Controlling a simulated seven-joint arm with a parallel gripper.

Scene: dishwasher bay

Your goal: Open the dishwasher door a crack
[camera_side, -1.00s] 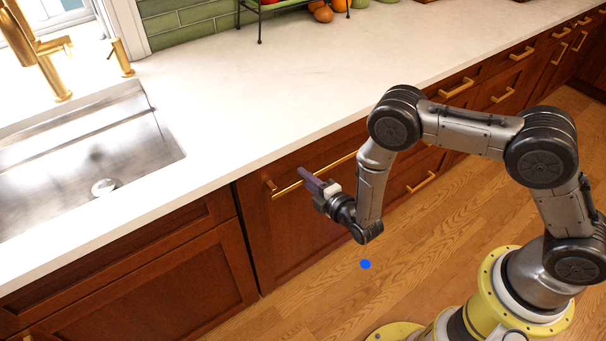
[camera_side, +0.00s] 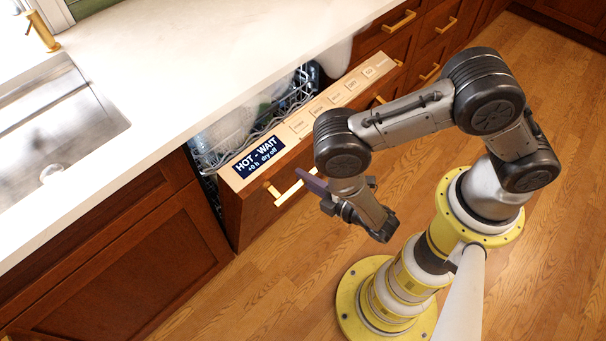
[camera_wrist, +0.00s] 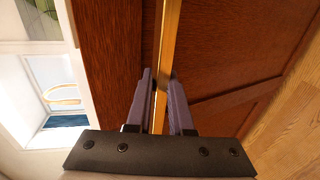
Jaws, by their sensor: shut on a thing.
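The dishwasher door (camera_side: 240,213) is a brown wood panel. It leans out from the cabinet line, and a gap at its top shows inside the machine. Its beige top edge has a dark display (camera_side: 258,158) reading "HOT - WAIT", "+0 h dry off", and several buttons. The gold bar handle (camera_side: 287,193) runs along the door front and also shows in the wrist view (camera_wrist: 171,35). My gripper (camera_side: 312,183) is at the handle. In the wrist view its purple fingers (camera_wrist: 163,88) are on both sides of the bar, shut on it.
A wire rack (camera_side: 293,100) with pale dishes shows in the gap, under the white countertop (camera_side: 200,70). A steel sink (camera_side: 60,135) is at the left. Brown drawers with gold pulls (camera_side: 398,21) continue to the right. The wood floor (camera_side: 270,290) before the door is clear.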

